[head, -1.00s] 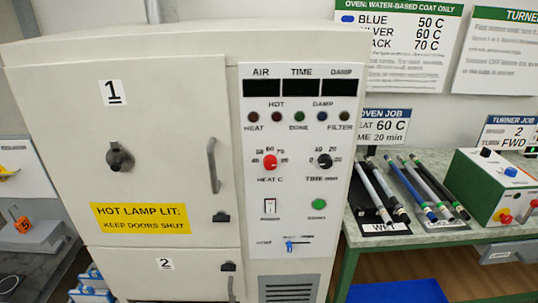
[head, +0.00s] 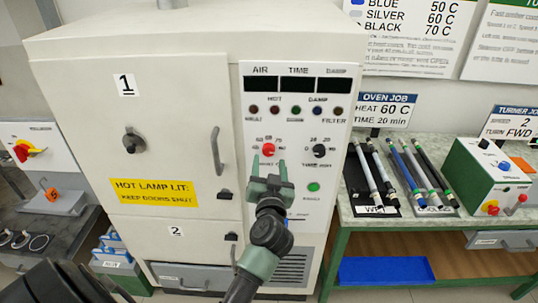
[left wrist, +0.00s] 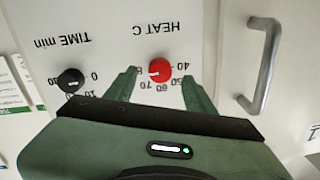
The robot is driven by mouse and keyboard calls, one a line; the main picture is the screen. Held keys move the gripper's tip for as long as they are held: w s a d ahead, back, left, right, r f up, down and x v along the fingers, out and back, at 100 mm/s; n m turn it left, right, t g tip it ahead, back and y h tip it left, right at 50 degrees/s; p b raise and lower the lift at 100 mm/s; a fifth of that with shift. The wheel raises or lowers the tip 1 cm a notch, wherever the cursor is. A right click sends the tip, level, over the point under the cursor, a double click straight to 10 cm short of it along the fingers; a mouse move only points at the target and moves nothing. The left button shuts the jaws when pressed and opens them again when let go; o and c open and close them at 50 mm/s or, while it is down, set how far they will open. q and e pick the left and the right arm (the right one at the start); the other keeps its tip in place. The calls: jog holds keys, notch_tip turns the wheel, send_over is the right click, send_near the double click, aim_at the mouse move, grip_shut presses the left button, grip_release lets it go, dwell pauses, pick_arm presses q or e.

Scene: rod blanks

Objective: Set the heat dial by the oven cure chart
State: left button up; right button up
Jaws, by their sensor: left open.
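The red heat dial (head: 268,150) is on the oven's white control panel, under the indicator lamps. In the left wrist view the red dial (left wrist: 159,69) appears upside down, its white mark pointing left, toward the high-number side of the scale. My left gripper (head: 268,166) is in front of the panel just below the dial. In the left wrist view its fingers (left wrist: 158,76) are open, one on each side of the dial; contact cannot be told. The oven cure chart (head: 410,38) reads blue 50 C, silver 60 C, black 70 C. The oven job card (head: 384,112) reads heat 60 C, time 20 min.
The black time dial (head: 319,151) is right of the heat dial. An oven door handle (head: 216,160) stands out to the left. Rods lie on the wet mat (head: 376,212) and a cooling mat beside it. A green turner box (head: 487,178) stands further right.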

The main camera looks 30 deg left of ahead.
aim_at(269, 153)
pick_arm(q)
jog(key=shift+x, duration=1.9)
